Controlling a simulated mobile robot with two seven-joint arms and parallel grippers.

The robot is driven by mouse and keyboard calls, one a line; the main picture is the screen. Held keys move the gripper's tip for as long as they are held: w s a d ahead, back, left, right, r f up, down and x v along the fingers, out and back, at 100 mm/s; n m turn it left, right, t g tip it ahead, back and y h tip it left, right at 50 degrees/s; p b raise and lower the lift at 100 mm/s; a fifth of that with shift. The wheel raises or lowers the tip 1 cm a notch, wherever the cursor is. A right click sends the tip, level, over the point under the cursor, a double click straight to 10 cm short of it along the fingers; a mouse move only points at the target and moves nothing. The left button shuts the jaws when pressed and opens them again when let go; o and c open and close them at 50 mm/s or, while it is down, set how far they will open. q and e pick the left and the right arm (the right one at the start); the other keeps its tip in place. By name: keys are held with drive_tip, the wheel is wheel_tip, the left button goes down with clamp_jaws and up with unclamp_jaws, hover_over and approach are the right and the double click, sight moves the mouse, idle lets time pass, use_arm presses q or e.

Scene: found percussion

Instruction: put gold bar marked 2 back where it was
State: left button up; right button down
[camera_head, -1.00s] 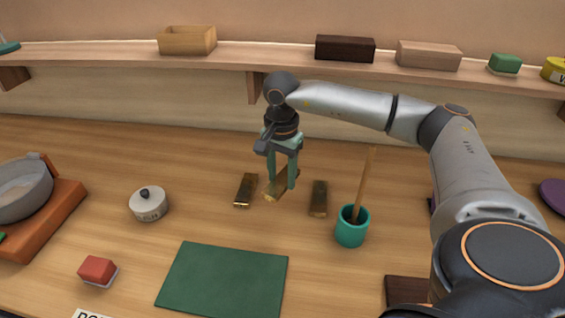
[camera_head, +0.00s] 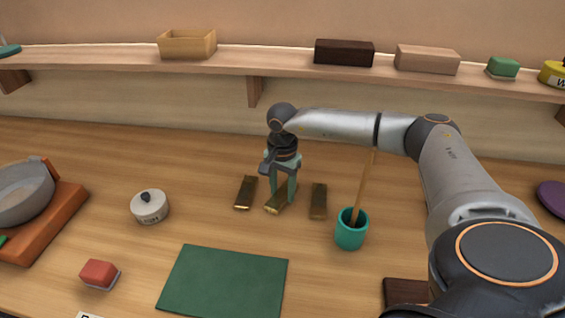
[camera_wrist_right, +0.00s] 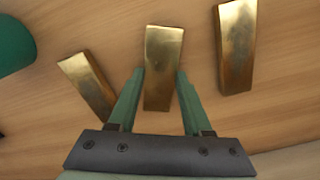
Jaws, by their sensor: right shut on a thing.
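Three gold bars lie in a row on the wooden counter: a left one (camera_head: 245,192), a middle one (camera_head: 280,206) and a right one (camera_head: 318,201). My right gripper (camera_head: 282,200) points down and is shut on the middle bar, which is turned slightly relative to the others. In the right wrist view the middle bar (camera_wrist_right: 163,60) sits between the two green fingers (camera_wrist_right: 157,93), with a bar apart on each side. The bar is at or just above the counter; I cannot tell if it touches. No number is readable on any bar. My left gripper is not in view.
A teal cup (camera_head: 351,234) with a wooden stick stands right of the bars. A green mat (camera_head: 224,282) lies in front, with a red block (camera_head: 99,273) and a lidded white pot (camera_head: 149,207) to the left. A shelf (camera_head: 120,62) runs along the wall behind.

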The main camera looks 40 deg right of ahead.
sight(282, 194)
drive_tip(key=shift+c, duration=1.6)
unclamp_jaws()
wheel_tip(282, 194, up, 12)
drive_tip(key=shift+b, duration=0.35)
